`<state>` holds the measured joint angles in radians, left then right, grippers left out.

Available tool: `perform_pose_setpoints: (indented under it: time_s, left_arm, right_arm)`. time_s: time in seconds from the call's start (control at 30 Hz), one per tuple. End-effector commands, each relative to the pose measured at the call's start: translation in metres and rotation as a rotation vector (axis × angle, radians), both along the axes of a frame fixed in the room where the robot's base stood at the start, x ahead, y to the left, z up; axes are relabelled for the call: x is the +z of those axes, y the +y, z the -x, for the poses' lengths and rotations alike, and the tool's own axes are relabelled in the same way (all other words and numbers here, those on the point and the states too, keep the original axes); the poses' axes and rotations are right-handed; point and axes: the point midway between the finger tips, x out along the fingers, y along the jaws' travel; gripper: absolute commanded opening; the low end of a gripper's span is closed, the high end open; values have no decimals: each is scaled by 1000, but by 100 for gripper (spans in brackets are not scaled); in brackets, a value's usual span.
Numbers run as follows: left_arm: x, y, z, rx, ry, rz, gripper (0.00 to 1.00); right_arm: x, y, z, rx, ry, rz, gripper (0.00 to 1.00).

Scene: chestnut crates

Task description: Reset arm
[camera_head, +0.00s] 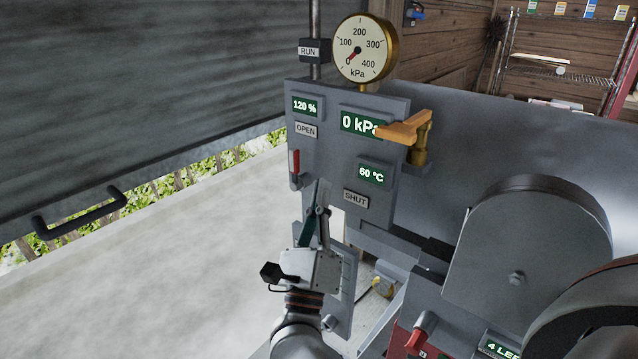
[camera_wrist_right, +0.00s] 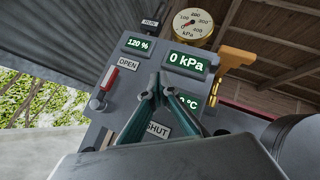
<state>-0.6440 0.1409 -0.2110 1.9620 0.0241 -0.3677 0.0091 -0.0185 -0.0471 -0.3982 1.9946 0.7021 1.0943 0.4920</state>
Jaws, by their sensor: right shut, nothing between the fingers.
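My right gripper (camera_head: 319,196) points up in front of the grey control panel (camera_head: 343,100), its two fingers shut with nothing between them. In the right wrist view its fingertips (camera_wrist_right: 159,80) meet in front of the panel, partly covering the lower display. The red-handled switch (camera_head: 295,164) sits on the panel's left side, by the OPEN label (camera_head: 306,130); it also shows in the right wrist view (camera_wrist_right: 108,82). The orange lever (camera_head: 405,128) on its brass valve points left across the end of the 0 kPa display (camera_head: 358,123). My left gripper is out of view.
A round gauge (camera_head: 362,48) with its needle low stands above the panel. A grey machine with a rounded cover (camera_head: 530,250) and a red switch (camera_head: 420,332) lies to the right. A shutter with a handle (camera_head: 80,212) is left, above pale open floor.

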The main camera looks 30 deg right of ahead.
Motion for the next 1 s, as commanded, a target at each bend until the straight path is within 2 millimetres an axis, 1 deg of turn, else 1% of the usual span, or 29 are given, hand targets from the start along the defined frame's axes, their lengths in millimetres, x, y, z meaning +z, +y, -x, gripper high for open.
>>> perform_pose_setpoints:
  time_s: [0.1,0.2,0.77,0.87,0.97,1.0]
  left_arm:
    - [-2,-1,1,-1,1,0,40]
    - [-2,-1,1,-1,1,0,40]
    - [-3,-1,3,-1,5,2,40]
    - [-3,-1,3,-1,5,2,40]
    - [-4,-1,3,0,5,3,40]
    - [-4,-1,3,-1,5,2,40]
  right_arm:
    - [-1,3,9,-1,-1,0,0]
    - [0,4,12,-1,-1,-1,0]
    - [-1,6,12,-2,9,18,0]
    - [-9,16,11,-13,66,128,0]
    - [-31,39,8,-31,184,360,0]
    - [-45,51,7,-39,245,481,0]
